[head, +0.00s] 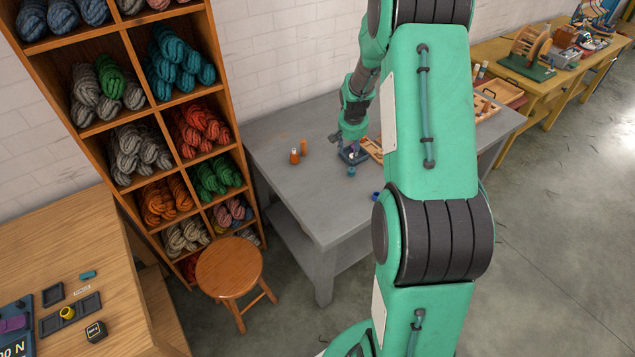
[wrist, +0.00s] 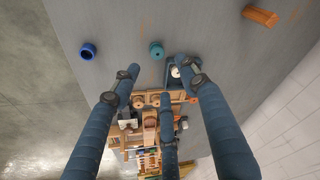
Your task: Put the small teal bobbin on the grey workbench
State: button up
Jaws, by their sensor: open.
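The small teal bobbin (head: 351,171) stands on the grey workbench (head: 282,187), just in front of my gripper (head: 350,154). In the wrist view the teal bobbin (wrist: 156,50) shows on the bare grey top, just past the fingertips. My gripper (wrist: 158,74) is open, its fingers spread with nothing between them; no finger seems to touch the bobbin. How high the fingertips are above the bench is hard to tell.
A blue bobbin (wrist: 88,51) stands to the left of the teal one. Wooden trays (wrist: 150,122) lie beside my fingers. A stool (head: 231,270) and wool shelf (head: 160,115) stand left.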

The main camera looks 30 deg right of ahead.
jog(key=s+a+r+n+t, duration=0.15)
jog(key=s+a+r, duration=0.35)
jog(key=a+r, duration=0.75)
jog(key=s+a+r+n, duration=0.3)
jog(key=s+a+r, duration=0.2)
jog(key=a+r, duration=0.8)
jog(key=s+a+r+n, duration=0.1)
jog(key=s+a+r, duration=0.1)
jog(key=s+a, duration=0.3)
jog(key=s+a+r+n+t+y, duration=0.1)
jog(key=s+a, duration=0.4)
jog(key=s, duration=0.6)
jog(key=s+a+r+n+t+y, duration=0.1)
jog(key=s+a+r+n, duration=0.1)
jog(key=s+a+r, duration=0.2)
jog(key=s+a, duration=0.1)
jog(key=s, duration=0.2)
jog(key=shift+s+a+r, duration=0.2)
jog(key=shift+s+a, duration=0.1)
jog(key=shift+s, duration=0.1)
